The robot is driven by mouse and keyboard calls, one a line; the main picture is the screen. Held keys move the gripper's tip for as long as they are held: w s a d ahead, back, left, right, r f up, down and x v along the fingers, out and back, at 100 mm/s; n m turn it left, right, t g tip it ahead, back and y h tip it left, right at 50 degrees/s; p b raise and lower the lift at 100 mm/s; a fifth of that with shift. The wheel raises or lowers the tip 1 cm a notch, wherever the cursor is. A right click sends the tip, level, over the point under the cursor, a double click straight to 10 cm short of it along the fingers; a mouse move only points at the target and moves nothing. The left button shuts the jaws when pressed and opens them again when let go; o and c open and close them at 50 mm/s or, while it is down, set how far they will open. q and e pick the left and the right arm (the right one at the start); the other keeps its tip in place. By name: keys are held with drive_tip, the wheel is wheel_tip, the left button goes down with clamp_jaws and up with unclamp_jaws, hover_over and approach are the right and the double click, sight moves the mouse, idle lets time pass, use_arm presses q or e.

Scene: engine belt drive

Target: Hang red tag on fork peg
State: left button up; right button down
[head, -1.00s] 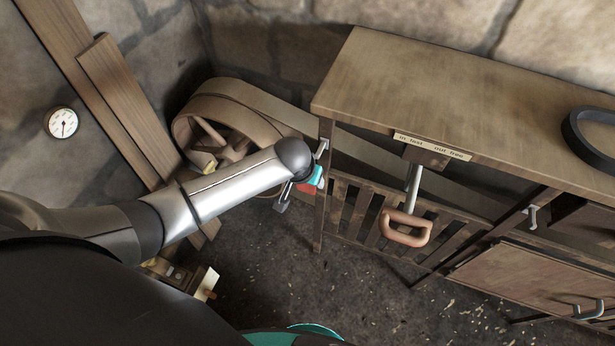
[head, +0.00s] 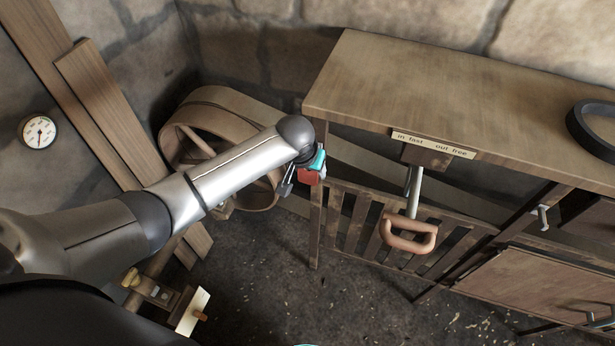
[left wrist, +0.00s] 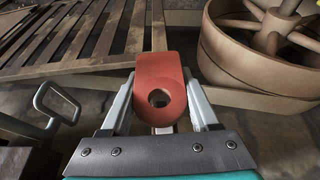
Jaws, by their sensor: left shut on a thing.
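The red tag (head: 308,176) is a small block with a rounded end and a round hole, seen clearly in the left wrist view (left wrist: 147,68). My left gripper (head: 299,178) is shut on it, one finger on each side, and holds it in the air beside the bench's left front leg. The gripper also shows in the left wrist view (left wrist: 160,112). A small metal peg (head: 543,217) sticks out at the bench's right post; I cannot tell whether it is the fork peg. The spot high on the left leg is partly hidden by my gripper. My right gripper is not in view.
The wooden bench (head: 440,90) carries a black ring (head: 590,130). A lever with a copper-coloured handle (head: 408,240) hangs below a label reading "in fast out free" (head: 433,144). A slatted guard (head: 350,215) and a belted pulley (head: 195,135) stand close to the gripper.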

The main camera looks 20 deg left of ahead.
use_arm(q)
drive_tip(key=shift+w+d+b, duration=0.1)
drive_tip(key=shift+w+b, duration=1.4)
drive_tip(key=shift+w, duration=0.85)
drive_tip(key=shift+f, duration=0.1)
drive_tip(key=o, duration=1.4)
